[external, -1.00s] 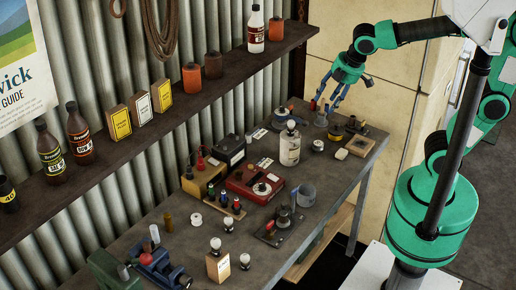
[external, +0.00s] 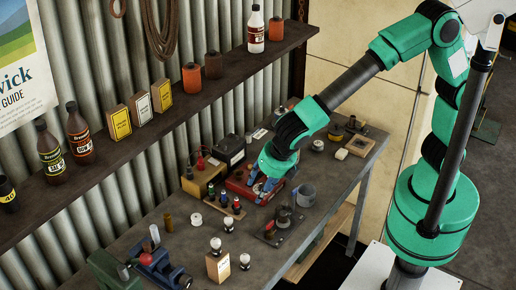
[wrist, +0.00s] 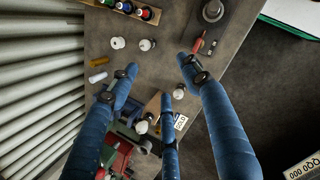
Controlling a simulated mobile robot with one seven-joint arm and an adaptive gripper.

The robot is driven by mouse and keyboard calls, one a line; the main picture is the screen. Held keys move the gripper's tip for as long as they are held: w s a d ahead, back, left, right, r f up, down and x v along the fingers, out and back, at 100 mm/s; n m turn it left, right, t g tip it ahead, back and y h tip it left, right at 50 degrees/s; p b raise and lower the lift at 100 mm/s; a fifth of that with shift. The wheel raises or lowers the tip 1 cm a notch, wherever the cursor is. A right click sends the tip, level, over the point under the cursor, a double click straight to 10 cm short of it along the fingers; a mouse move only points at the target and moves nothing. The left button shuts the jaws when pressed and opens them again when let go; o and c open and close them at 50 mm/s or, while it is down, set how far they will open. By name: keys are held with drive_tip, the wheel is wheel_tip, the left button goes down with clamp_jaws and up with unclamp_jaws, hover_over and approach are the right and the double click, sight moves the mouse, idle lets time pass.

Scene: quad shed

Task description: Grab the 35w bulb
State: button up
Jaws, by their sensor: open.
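Several light bulbs with white globes stand on the bench. In the external view, one bulb (external: 228,224) is near a white round piece, one (external: 216,243) is at the small carton, and one (external: 245,260) is to the carton's right. I cannot read which is 35w. The wrist view shows bulbs at the upper middle (wrist: 147,45), between the fingers (wrist: 178,93) and lower down (wrist: 141,126). My gripper (external: 263,192) has blue fingers, spread open and empty, above the red device, up and right of the bulbs. Its fingers also show in the wrist view (wrist: 160,80).
The small carton (external: 218,267) stands at the bench's front. A vise (external: 160,268) is left of it. A rack of coloured pieces (external: 225,203) and a dark device (external: 280,228) lie near my gripper. The shelf (external: 105,165) runs along the corrugated wall.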

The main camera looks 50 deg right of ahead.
sight(246, 256)
drive_tip(key=s+a+f+n, duration=0.3)
drive_tip(key=a+f, duration=0.1)
drive_tip(key=a, duration=0.2)
drive_tip(key=s+a+f+n, duration=0.3)
drive_tip(key=s+a+f, duration=0.1)
drive_tip(key=a, duration=0.2)
drive_tip(key=shift+s+a, duration=0.25)
drive_tip(key=shift+f, duration=0.15)
drive_tip(key=shift+b+x, duration=0.5)
drive_tip(key=shift+x, duration=3.75)
drive_tip(key=shift+w, duration=0.15)
drive_tip(key=shift+b+x, duration=0.65)
drive_tip(key=shift+x, duration=1.9)
drive_tip(key=shift+c, duration=0.2)
drive_tip(key=c, duration=1.1)
